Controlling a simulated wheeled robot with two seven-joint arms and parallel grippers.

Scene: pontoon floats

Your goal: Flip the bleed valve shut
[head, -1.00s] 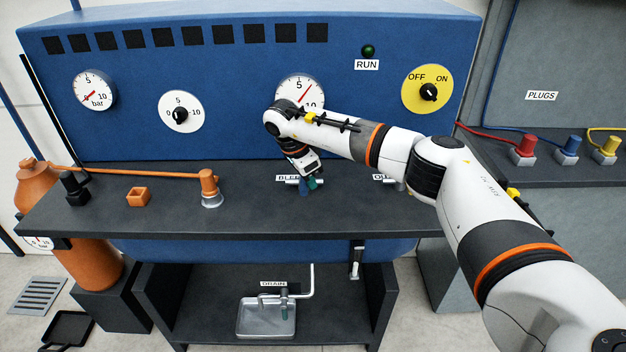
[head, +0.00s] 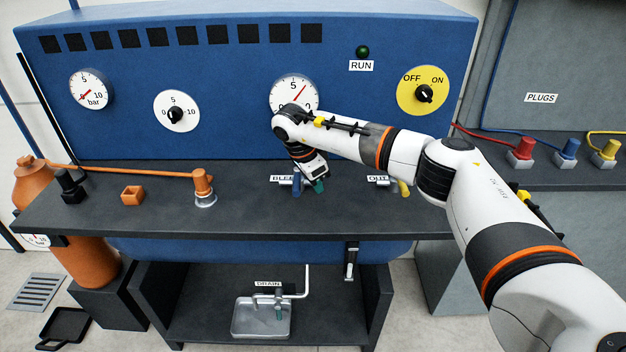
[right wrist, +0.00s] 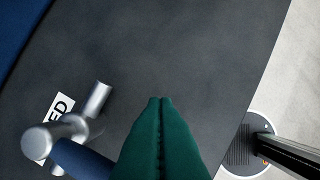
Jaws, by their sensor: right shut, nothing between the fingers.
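The bleed valve is a small metal valve with a blue lever (head: 297,186) on the dark bench top, by a partly covered label (head: 281,178). In the right wrist view its metal body (right wrist: 72,130) is at lower left, and the blue lever (right wrist: 82,160) points toward the lower right, crosswise to the short pipe. My right gripper (head: 319,187) is just right of the lever, with green fingertips. In the right wrist view the fingertips (right wrist: 160,100) are together and empty, with a gap between them and the lever. My left gripper is out of view.
Another valve with a yellow lever (head: 403,188) and an OUT label (head: 378,180) stands to the right. The blue panel (head: 225,130) rises behind the bench. An orange fitting (head: 203,185) and an orange block (head: 132,193) are on the left. Bare bench top (head: 250,215) lies in front.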

